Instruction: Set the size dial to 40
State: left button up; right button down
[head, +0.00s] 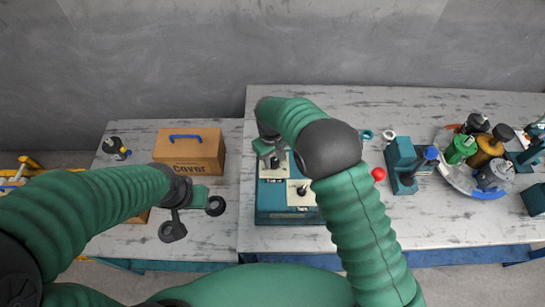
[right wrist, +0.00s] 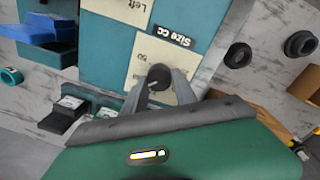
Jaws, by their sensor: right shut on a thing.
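The size dial is a dark round knob (right wrist: 159,73) on a pale plate (right wrist: 140,68) with a "Size cc" label (right wrist: 173,35) beside it in the right wrist view. A number that looks like 50 shows on the plate; the knob's exact setting cannot be read. My right gripper (right wrist: 160,84) is shut on the knob, one finger on each side. In the head view my right gripper (head: 272,156) is over the upper plate of the teal box (head: 285,217), partly hidden by my arm. My left gripper (head: 194,218) is open and empty, left of the box.
A second dial (head: 302,190) sits on the box's lower plate. A cardboard "Cover" box (head: 190,150) with a blue handle stands on the left table. A red ball (head: 379,174), a teal stand (head: 402,165) and a round tray (head: 452,178) of coloured parts are on the right.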

jog(key=m, duration=0.5)
jog(key=shift+s+d+f+g+p, duration=0.1)
jog(key=shift+s+f+g+p, duration=0.1)
jog(key=shift+g+p, duration=0.1)
jog(key=shift+s+m, duration=0.1)
jog(key=shift+m, duration=0.9)
jog(key=shift+f, duration=0.1)
jog(key=c, duration=1)
grip_release()
jog(key=shift+r, duration=0.2)
jog(key=shift+w+r, duration=0.1)
jog(key=shift+w, duration=0.1)
notch_tip(320, 180, up, 17)
jog(key=a+b, duration=0.1)
jog(key=shift+a+f, duration=0.15)
jog(key=shift+f, duration=0.05)
